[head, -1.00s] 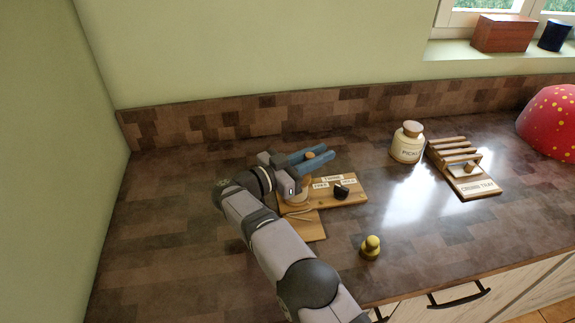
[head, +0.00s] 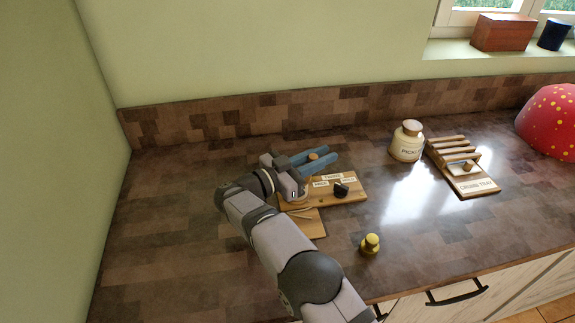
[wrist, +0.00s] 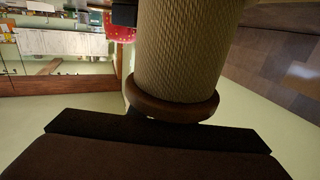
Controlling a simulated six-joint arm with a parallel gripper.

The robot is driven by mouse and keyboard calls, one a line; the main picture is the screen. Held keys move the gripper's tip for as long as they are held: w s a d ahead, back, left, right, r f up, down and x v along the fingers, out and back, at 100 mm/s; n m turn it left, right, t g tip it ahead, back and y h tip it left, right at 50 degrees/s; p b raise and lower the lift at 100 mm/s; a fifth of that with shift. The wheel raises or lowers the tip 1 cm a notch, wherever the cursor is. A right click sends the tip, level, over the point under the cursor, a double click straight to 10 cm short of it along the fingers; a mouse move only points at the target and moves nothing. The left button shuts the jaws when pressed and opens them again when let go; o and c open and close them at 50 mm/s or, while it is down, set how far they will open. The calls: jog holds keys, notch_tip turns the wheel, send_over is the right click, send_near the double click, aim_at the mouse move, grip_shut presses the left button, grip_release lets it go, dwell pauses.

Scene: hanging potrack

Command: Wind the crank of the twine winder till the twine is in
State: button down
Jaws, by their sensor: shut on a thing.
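The twine winder (head: 352,186) is a wooden board with small white labels and a black knob (head: 341,190), at mid-counter in the head view. My gripper (head: 329,154) reaches over its back left part, its two blue fingers shut on the round wooden crank knob (head: 315,156). The crank arm below is hidden by my gripper. In the wrist view a large twine-wrapped spool (wrist: 185,45) with a brown rim (wrist: 172,103) fills the upper middle, very close. Thin twine strands (head: 297,212) show on the lower wooden piece beside my arm.
A small yellow weight-like object (head: 370,244) stands in front. The counter left of my arm is clear.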

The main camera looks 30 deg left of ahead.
jog(key=shift+d, duration=0.1)
jog(key=shift+s+d+m+g+h+b, duration=0.2)
jog(key=shift+m+g+h+b, duration=0.2)
jog(key=shift+m+h+b, duration=0.3)
jog(key=shift+d+r+h, duration=0.15)
jog(key=shift+r+h, duration=0.05)
jog(key=shift+h, duration=0.2)
jog(key=shift+s+d, duration=0.1)
jog(key=shift+d, duration=0.05)
jog(key=shift+s+d, duration=0.2)
jog(key=shift+d, duration=0.05)
jog(key=shift+s, duration=0.1)
jog(key=shift+s+d+f, duration=0.1)
jog(key=shift+s+d, duration=0.2)
jog(key=shift+d, duration=0.05)
jog(key=shift+s+p, duration=0.1)
jog(key=shift+p, duration=0.25)
